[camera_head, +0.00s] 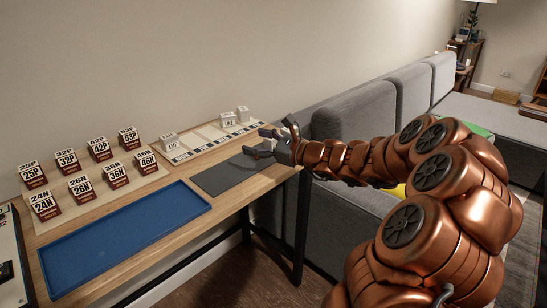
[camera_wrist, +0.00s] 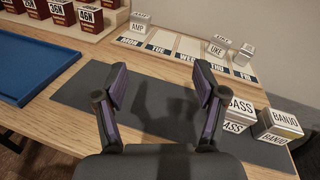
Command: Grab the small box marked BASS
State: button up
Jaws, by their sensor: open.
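The small white box marked BASS (camera_wrist: 238,115) stands on the dark grey mat (camera_wrist: 75,92) in the wrist view, just right of my gripper's right finger, which covers part of its left side. My gripper (camera_wrist: 160,82) is open and empty over the mat, and nothing is between its fingers. In the head view my gripper (camera_head: 271,142) is above the far right part of the mat (camera_head: 222,178). The BASS box cannot be made out there; my gripper and arm seem to hide it.
A white BANJO box (camera_wrist: 277,127) stands close right of the BASS box. Behind lies a weekday board (camera_wrist: 190,62) with an AMP box (camera_wrist: 139,22) and a UKE box (camera_wrist: 217,46). A blue tray (camera_head: 125,235) and several numbered red-and-white boxes (camera_head: 72,160) are at left.

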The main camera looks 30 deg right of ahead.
aim_at(273, 142)
jog(key=d+f+m+h, duration=0.1)
jog(key=d, duration=0.2)
jog(key=d+f+m+t+h+b, duration=0.1)
jog(key=d+m, duration=0.1)
jog(key=d, duration=0.2)
jog(key=d+f+m+t+h, duration=0.1)
jog(key=d+f+m, duration=0.1)
jog(key=d, duration=0.2)
jog(key=shift+h, duration=0.4)
jog(key=shift+w+d+f+m, duration=0.15)
jog(key=shift+d+m, duration=0.15)
jog(key=shift+d+f+b+x, duration=0.1)
jog(key=shift+f+b+x, duration=0.2)
jog(key=shift+x, duration=1.6)
jog(key=shift+d+f+b+x, duration=0.1)
jog(key=shift+b+x, duration=0.3)
jog(key=shift+x, duration=1.5)
jog(key=c, duration=1)
jog(key=shift+o, duration=0.2)
jog(key=shift+r, duration=0.15)
